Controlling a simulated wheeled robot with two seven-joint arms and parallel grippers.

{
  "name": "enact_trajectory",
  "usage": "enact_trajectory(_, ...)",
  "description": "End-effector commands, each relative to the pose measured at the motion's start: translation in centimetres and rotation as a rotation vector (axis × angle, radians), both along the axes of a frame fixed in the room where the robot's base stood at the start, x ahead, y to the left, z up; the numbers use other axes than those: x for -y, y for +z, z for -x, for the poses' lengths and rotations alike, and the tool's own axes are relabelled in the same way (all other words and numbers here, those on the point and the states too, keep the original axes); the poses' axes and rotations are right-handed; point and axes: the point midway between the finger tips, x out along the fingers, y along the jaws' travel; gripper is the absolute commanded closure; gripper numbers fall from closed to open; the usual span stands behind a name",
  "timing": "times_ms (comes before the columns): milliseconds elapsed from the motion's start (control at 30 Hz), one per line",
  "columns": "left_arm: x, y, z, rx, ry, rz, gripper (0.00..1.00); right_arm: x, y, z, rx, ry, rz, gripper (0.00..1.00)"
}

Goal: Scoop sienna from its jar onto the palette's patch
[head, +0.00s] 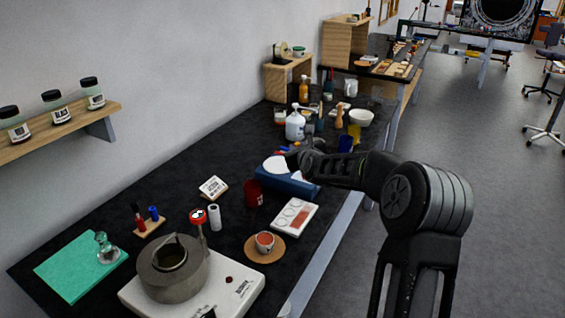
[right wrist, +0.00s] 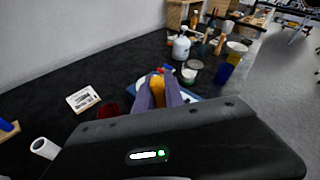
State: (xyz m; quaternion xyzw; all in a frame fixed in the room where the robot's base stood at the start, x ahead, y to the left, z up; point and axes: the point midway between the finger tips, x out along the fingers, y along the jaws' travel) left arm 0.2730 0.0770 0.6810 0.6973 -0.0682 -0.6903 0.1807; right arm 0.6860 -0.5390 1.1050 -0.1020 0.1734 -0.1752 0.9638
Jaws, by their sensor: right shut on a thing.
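A small jar with reddish-brown contents (head: 264,241) stands on a round tan mat at the front of the dark bench. My right gripper (head: 294,158) is farther back, above a blue block-like holder (head: 285,182). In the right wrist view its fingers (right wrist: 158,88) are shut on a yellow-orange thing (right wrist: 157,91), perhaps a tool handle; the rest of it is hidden. My left gripper is not in view.
A dark red cup (head: 253,193) stands left of the palette. A grey pot (head: 172,268) on a white base fills the near bench. Bottles, including a white one (head: 295,125), crowd the back. The bench left of the blue holder is mostly clear.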

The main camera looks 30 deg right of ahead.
Motion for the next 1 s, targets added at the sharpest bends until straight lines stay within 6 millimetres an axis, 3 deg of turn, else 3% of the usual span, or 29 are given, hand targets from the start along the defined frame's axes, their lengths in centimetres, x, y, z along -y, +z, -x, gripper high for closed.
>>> enact_trajectory(567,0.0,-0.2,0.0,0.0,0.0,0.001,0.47,-0.6,-1.4,0.1,-0.008,0.013,-0.01,1.0)
enact_trajectory(1000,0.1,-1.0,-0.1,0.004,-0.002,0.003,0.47,-0.6,-5.4,0.1,-0.009,0.013,-0.01,1.0)
